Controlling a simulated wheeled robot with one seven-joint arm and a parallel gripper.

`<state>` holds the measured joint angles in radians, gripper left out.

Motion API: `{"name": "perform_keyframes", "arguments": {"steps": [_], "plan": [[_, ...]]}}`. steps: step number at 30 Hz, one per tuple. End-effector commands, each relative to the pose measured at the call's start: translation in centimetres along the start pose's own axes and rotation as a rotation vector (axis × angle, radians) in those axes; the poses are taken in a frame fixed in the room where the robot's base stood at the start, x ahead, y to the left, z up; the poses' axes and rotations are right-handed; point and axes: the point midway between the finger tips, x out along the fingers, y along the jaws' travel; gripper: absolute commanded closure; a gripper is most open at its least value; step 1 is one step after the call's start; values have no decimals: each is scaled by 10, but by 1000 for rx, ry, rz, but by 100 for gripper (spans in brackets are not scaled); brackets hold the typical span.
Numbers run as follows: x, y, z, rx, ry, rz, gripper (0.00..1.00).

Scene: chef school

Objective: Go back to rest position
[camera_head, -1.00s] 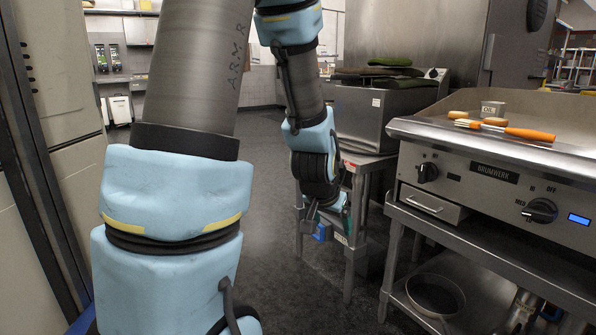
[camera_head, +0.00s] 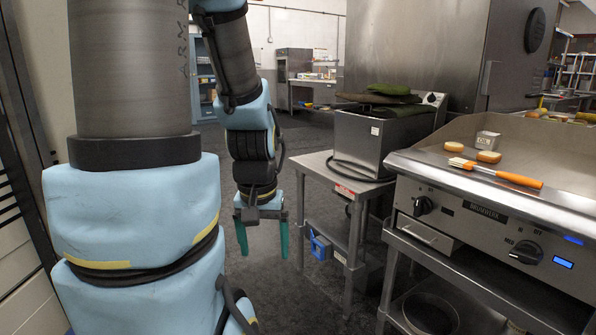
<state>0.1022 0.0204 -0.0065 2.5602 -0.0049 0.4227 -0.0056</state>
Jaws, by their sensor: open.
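My gripper (camera_head: 262,240) hangs at the end of my light-blue arm, left of the small steel table, and points down over the dark floor. Its two green fingers are spread apart with nothing between them. My upper arm fills the left of the view. The gripper is apart from the griddle and the table.
A steel appliance (camera_head: 385,140) with green cloths (camera_head: 385,93) stands on the small table (camera_head: 318,163). Open floor (camera_head: 300,135) lies behind.

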Motion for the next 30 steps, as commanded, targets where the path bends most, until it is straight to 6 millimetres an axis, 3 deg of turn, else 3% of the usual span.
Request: {"name": "perform_keyframes", "arguments": {"steps": [1,3,9,12,17,30], "plan": [[-34,0,-5,0,0,0,13],[-56,0,-8,0,0,0,13],[-109,0,-15,1,0,0,13],[-125,1,-18,1,0,0,13],[-135,1,-19,1,0,0,13],[-133,1,-19,1,1,0,13]]}}
